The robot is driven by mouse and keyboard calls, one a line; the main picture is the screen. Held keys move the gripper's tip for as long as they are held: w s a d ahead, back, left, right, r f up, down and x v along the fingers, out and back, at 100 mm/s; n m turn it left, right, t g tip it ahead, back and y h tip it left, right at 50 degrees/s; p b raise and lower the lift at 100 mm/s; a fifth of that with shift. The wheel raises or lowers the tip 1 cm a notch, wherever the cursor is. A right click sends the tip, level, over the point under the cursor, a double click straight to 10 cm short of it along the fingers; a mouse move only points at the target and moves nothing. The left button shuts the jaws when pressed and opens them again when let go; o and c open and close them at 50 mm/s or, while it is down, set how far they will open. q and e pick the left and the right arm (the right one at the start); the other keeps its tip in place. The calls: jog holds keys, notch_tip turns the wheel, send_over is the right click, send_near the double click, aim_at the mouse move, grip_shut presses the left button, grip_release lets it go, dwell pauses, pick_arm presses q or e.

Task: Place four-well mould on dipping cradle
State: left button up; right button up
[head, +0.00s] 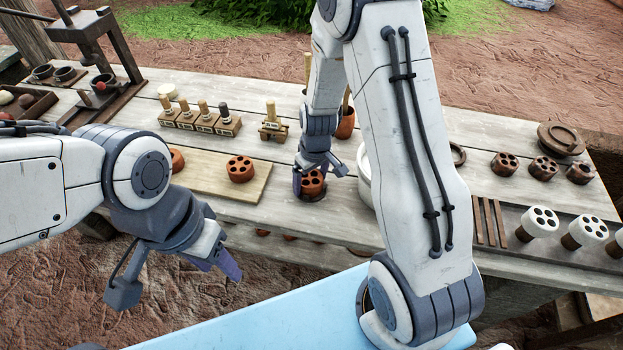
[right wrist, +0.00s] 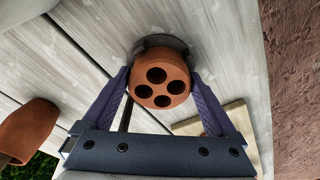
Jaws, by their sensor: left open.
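A reddish clay four-well mould (head: 312,183) with round holes in its top is between the fingers of my right gripper (head: 317,176). In the right wrist view the mould (right wrist: 160,80) sits between both fingertips (right wrist: 160,88), which appear to touch its sides. A dark round piece (head: 313,197), perhaps the dipping cradle, is directly under or behind the mould. I cannot tell whether the mould rests on it. A similar mould (head: 240,168) stands on a pale board (head: 206,180). My left gripper (head: 175,275) is open and empty in front of the table.
A white vessel (head: 365,183) stands close right of my right gripper, partly hidden by my arm. Wooden stamps (head: 200,120) stand at the back left. Dark moulds (head: 543,167) and white-topped pieces (head: 540,222) stand on the right. A press (head: 100,70) stands at the far left.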

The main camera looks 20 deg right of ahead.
aim_at(314, 182)
jog(key=shift+r, duration=0.1)
notch_tip(314, 182, up, 12)
jog(key=s, duration=0.1)
jog(key=s+a+r+n, duration=0.2)
jog(key=s+a+r, duration=0.3)
jog(key=s+a, duration=0.45)
jog(key=s+a+r+n+g, duration=0.1)
jog(key=s+a, duration=0.3)
jog(key=s, duration=0.9)
jog(key=shift+s+a+r+n+y, duration=0.15)
jog(key=shift+r+n+y, duration=0.2)
jog(key=shift+r, duration=0.3)
